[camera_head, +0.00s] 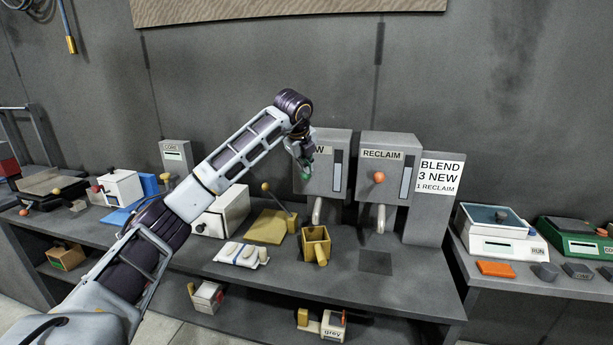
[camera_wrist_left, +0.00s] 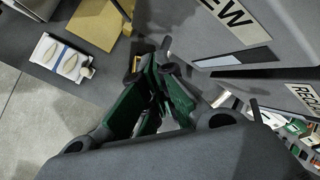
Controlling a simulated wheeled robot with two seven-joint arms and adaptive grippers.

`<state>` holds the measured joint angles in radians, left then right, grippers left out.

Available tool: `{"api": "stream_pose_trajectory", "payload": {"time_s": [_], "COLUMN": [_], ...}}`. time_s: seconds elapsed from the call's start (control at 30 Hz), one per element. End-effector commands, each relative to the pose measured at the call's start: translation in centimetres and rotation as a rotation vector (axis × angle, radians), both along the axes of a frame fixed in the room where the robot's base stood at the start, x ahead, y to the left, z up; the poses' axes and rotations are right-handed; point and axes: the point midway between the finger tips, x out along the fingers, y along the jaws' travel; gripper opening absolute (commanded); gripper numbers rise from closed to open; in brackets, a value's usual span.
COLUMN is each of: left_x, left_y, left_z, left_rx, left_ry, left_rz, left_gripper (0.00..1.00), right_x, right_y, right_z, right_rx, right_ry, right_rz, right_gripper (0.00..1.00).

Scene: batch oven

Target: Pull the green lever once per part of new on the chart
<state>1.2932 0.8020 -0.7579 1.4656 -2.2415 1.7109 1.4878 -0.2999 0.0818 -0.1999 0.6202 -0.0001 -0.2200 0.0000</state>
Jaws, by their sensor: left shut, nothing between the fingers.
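The chart (camera_head: 441,176) beside the dispensers reads "BLEND 3 NEW 1 RECLAIM". The NEW dispenser (camera_head: 328,180) is a grey box with a spout and a pale window strip; my arm covers part of its label. The green lever knob (camera_head: 305,175) is on its front. My left gripper (camera_head: 304,163) is shut and empty at the knob, just above it; I cannot tell whether they touch. In the left wrist view the gripper (camera_wrist_left: 152,80) is close up beside the NEW label (camera_wrist_left: 228,14), and the knob cannot be made out. My right gripper is not in view.
The RECLAIM dispenser (camera_head: 386,165) with an orange knob (camera_head: 379,178) stands to the right. A yellow scoop-like box (camera_head: 315,242) sits below the NEW spout. A white tray (camera_head: 241,255) with pale pieces lies left of it.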

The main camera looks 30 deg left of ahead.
Motion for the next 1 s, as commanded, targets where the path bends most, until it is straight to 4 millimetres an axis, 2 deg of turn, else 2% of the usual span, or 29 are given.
{"api": "stream_pose_trajectory", "payload": {"time_s": [0.2, 1.0], "left_x": [-0.1, -0.6], "left_y": [0.0, -0.1], "left_z": [-1.2, -3.9], "left_rx": [0.001, 0.000], "left_ry": [0.003, 0.001], "left_rz": [0.001, 0.000], "left_gripper": [0.00, 0.00], "right_x": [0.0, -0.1], "right_y": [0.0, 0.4], "right_z": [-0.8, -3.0], "right_rx": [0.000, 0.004], "right_ry": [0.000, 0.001], "right_rz": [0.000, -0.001], "right_gripper": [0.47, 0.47]}}
